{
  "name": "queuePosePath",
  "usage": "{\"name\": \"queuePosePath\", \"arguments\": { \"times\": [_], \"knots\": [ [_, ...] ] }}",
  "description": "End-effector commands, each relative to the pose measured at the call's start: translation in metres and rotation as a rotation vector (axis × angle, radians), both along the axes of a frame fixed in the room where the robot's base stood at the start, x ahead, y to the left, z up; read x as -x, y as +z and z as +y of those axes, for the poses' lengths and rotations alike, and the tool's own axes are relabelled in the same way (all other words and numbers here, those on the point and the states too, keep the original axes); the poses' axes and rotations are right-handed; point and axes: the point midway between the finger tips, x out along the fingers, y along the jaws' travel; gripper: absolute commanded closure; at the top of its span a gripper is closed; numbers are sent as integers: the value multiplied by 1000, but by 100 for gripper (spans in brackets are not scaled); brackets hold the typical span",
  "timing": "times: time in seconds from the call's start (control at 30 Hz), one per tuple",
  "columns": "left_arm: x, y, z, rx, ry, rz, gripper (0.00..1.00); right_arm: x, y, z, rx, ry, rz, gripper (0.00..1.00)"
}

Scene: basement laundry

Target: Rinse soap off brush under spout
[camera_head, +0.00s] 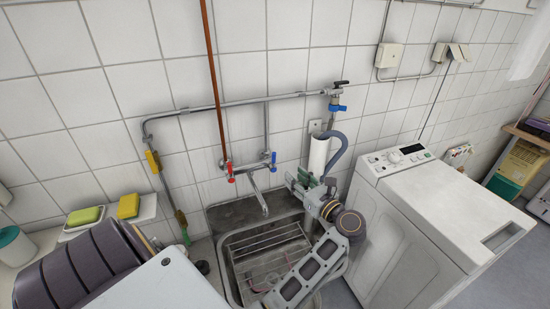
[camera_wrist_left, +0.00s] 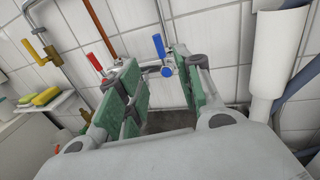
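The spout (camera_head: 262,204) hangs from a wall tap with a red handle (camera_head: 230,171) and a blue handle (camera_head: 273,160), over the sink (camera_head: 232,272). My left gripper (camera_head: 309,184) is just right of the spout, above the sink's right rear. Its green-padded fingers are apart with nothing between them in the left wrist view (camera_wrist_left: 160,95), where the red handle (camera_wrist_left: 95,62) and blue handle (camera_wrist_left: 158,45) show beyond. My right gripper is not in view.
A wire rack (camera_head: 268,242) lies in the sink. A white washing machine (camera_head: 440,205) stands to the right. A yellow sponge (camera_head: 128,205) and a yellow-green one (camera_head: 84,215) lie at left. A white pipe (camera_head: 319,155) with a grey hose (camera_head: 340,145) rises behind my gripper.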

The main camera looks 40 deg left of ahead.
Motion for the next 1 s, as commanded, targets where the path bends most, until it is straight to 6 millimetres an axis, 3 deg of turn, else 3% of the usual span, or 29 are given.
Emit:
{"name": "queuePosePath", "arguments": {
  "times": [0.57,1.0],
  "knots": [
    [-2,0,7,2,1,-2,65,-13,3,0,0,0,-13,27],
    [-15,2,52,-1,2,0,65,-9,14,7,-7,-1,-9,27]
  ]
}}
